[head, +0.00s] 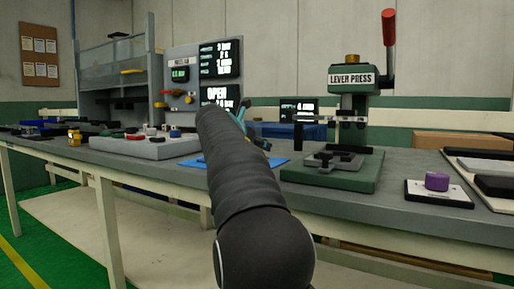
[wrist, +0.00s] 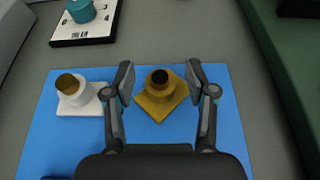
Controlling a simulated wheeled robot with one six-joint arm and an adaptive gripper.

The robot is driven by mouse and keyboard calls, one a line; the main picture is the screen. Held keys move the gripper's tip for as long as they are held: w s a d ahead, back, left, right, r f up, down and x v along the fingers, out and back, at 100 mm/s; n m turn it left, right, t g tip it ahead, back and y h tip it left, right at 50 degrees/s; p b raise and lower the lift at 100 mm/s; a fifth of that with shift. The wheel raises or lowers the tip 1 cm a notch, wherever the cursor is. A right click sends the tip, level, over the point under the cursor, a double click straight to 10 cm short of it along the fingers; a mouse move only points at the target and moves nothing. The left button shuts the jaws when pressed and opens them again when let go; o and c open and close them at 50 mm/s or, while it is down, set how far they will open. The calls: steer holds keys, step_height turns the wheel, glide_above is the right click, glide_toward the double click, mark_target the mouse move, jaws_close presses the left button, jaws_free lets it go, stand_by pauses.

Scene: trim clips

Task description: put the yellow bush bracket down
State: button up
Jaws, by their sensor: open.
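The yellow bush bracket (wrist: 152,109) is in the middle of the wrist view, a yellow square base with a round boss and a dark top. It sits on the blue mat (wrist: 225,140), turned at an angle. My gripper (wrist: 160,74) is open, with one finger on each side of the bracket and visible gaps between. In the head view my arm hides the bracket and most of the gripper; a bit of the gripper (head: 256,138) shows beyond the arm.
A white bracket (wrist: 84,98) with a brown-yellow top stands left on the mat. A teal knob (wrist: 82,10) sits on a white card behind it. In the head view, the green lever press (head: 345,105) stands right of my arm and a grey tray (head: 150,150) of parts lies left.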

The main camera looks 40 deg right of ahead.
steer(key=p+v, duration=0.1)
steer(key=v, duration=1)
steer(key=shift+s+a+r, duration=0.1)
steer(key=shift+a, duration=0.05)
